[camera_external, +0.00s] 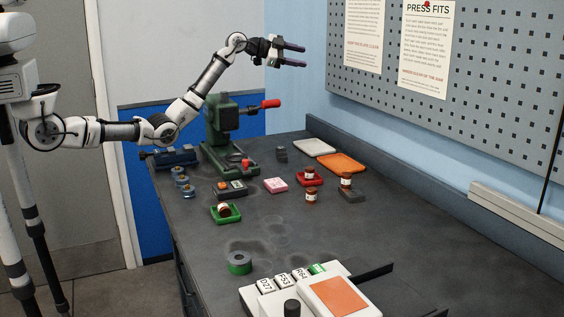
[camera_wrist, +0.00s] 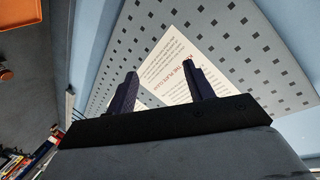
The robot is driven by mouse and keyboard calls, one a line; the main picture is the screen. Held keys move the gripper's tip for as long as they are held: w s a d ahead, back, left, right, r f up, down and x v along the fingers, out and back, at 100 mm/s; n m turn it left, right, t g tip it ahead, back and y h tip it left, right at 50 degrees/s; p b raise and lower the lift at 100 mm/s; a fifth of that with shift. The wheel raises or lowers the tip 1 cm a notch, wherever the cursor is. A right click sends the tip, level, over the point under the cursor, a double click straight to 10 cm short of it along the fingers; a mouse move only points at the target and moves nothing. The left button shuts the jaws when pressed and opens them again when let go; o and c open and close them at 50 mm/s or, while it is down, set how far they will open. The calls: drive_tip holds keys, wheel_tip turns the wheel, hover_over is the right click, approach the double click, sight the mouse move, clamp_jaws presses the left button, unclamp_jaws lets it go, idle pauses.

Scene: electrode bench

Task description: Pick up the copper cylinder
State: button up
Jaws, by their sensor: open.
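My gripper (camera_external: 303,56) is open and empty, raised high above the far part of the bench. In the wrist view its two fingers (camera_wrist: 160,82) stand apart with nothing between them, facing the wall panel. I cannot single out a copper cylinder for certain. Several small red-brown cylindrical pieces with pale bands stand on the bench: one in a green tray (camera_external: 224,209), one at a red tray (camera_external: 310,174), one in front of it (camera_external: 311,195), and one on a dark block (camera_external: 346,180). All are well below and apart from my gripper.
A green press (camera_external: 222,130) with a red handle stands at the back left of the bench. A pink block (camera_external: 275,185), an orange tray (camera_external: 342,163) and a green-and-grey ring (camera_external: 239,262) lie around. A labelled device (camera_external: 335,297) is at the front. The bench middle is mostly clear.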

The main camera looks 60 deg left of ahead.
drive_tip(key=s+d+f+n+g+h+b, duration=0.1)
drive_tip(key=d+f+g, duration=0.3)
drive_tip(key=d, duration=0.5)
drive_tip(key=s+d+f+g+h+b, duration=0.1)
drive_tip(key=d+f, duration=0.4)
drive_tip(key=d, duration=0.3)
drive_tip(key=n+g+y+b, duration=0.1)
drive_tip(key=n+g+y, duration=0.15)
drive_tip(key=g, duration=0.25)
approach(345, 174)
drive_tip(key=shift+h, duration=0.35)
drive_tip(key=shift+a+p+x, duration=0.2)
drive_tip(key=shift+p+x, duration=1)
drive_tip(key=shift+x, duration=0.85)
drive_tip(key=shift+a+p+x, duration=0.15)
drive_tip(key=shift+p+x, duration=1)
drive_tip(key=shift+x, duration=1.65)
drive_tip(key=shift+a, duration=0.1)
clamp_jaws()
